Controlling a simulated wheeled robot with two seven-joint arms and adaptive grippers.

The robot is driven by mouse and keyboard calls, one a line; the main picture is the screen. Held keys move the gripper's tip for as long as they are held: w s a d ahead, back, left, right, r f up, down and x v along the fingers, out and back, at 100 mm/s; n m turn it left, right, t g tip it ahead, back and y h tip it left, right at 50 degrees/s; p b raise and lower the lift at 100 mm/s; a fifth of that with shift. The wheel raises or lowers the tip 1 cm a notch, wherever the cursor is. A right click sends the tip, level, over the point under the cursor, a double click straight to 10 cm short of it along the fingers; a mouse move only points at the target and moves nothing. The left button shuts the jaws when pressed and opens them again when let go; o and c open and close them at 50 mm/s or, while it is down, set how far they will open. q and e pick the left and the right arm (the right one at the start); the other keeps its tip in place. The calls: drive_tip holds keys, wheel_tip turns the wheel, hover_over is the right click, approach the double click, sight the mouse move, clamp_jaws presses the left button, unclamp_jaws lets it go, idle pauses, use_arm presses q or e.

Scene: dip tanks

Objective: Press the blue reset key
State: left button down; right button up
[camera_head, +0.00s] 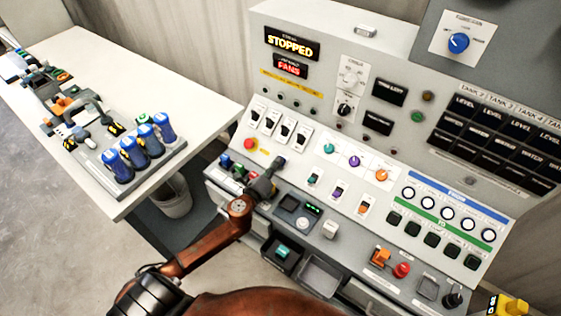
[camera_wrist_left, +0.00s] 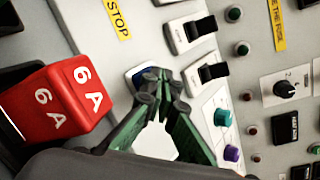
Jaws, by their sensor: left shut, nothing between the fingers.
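My left gripper (camera_head: 274,166) is shut and empty, over the left part of the sloped control panel, below the row of black rocker switches (camera_head: 272,122). It also shows in the left wrist view (camera_wrist_left: 158,84), fingertips together. A blue key (camera_wrist_left: 136,74) in a pale frame shows just behind the fingertips, partly covered by them. I cannot tell whether they touch it. In the head view the gripper hides that spot. My right gripper is not in view.
A red block marked 6A (camera_wrist_left: 58,102) stands close beside the gripper. A yellow STOP label (camera_wrist_left: 117,18) and rocker switches lie nearby. Lit signs read STOPPED (camera_head: 290,44) and FANS (camera_head: 289,68). A white table (camera_head: 95,190) with blue-handled items stands at left.

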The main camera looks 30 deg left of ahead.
use_arm(q)
drive_tip(key=shift+w+f, duration=0.2)
drive_tip(key=shift+f, duration=0.05)
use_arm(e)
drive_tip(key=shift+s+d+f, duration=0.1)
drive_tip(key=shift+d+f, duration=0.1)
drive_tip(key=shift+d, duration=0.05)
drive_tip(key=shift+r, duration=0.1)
use_arm(q)
drive_tip(key=shift+s+r+p, duration=0.5)
drive_tip(key=shift+r+p, duration=0.15)
drive_tip(key=shift+r, duration=0.1)
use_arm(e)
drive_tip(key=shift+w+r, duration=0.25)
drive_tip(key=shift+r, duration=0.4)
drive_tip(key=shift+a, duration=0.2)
use_arm(q)
drive_tip(key=shift+s+r+p, duration=0.25)
drive_tip(key=shift+r+p, duration=0.05)
drive_tip(key=s+r+p, duration=0.2)
drive_tip(key=r+p, duration=0.1)
drive_tip(key=shift+s+a+r, duration=0.1)
drive_tip(key=shift+s, duration=0.25)
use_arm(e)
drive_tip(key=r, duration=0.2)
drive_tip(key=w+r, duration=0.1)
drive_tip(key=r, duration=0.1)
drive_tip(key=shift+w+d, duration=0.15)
